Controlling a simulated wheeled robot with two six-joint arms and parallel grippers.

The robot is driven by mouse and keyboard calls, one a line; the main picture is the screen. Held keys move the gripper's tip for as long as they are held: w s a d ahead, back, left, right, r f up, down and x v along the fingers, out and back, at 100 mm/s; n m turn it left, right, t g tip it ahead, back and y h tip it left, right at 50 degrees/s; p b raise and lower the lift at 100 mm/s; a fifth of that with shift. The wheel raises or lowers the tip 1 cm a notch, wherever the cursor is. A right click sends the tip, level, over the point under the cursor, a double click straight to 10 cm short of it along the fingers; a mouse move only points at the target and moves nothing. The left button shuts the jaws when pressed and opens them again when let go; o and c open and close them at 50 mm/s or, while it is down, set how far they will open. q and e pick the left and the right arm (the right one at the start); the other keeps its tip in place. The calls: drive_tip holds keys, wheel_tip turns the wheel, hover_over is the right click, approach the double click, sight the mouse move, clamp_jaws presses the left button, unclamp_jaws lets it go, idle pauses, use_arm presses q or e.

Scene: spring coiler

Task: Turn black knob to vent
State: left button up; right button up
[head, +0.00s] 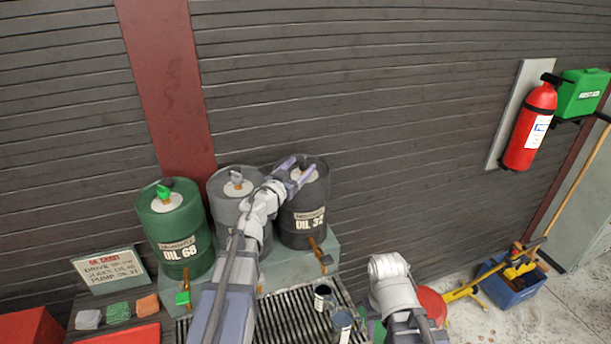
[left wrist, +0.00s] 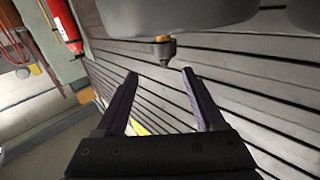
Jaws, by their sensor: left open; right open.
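The dark drum marked OIL 32 (head: 301,228) stands at the right of three drums. Its black knob (head: 304,163) is at the pale disc on its lid, partly covered by my left gripper (head: 296,172). In the left wrist view, which is turned over, the black knob (left wrist: 164,51) sits on a brass stem, just past the open fingertips and roughly between them. My left gripper (left wrist: 160,73) is open and empty, and no contact with the knob shows. My right arm is at the lower right of the head view; its fingers do not show.
A grey drum (head: 222,200) with a grey knob (head: 236,177) and a green OIL 68 drum (head: 172,225) with a green knob (head: 163,191) stand to the left. A black-handled tap (head: 322,256) hangs in front. Cups (head: 342,322) stand on the grate below.

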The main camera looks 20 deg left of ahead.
sight(302, 167)
use_arm(q)
drive_tip(key=s+f, duration=0.1)
drive_tip(key=s+f+n+y+b, duration=0.1)
drive_tip(key=shift+s+a+f, duration=0.15)
drive_tip(key=shift+s+a, duration=0.15)
drive_tip(key=shift+a, duration=0.1)
drive_tip(key=shift+w, duration=0.1)
drive_tip(key=w, duration=0.5)
drive_tip(key=w+d, duration=0.1)
drive_tip(key=w, duration=0.1)
drive_tip(key=shift+w, duration=0.3)
clamp_jaws()
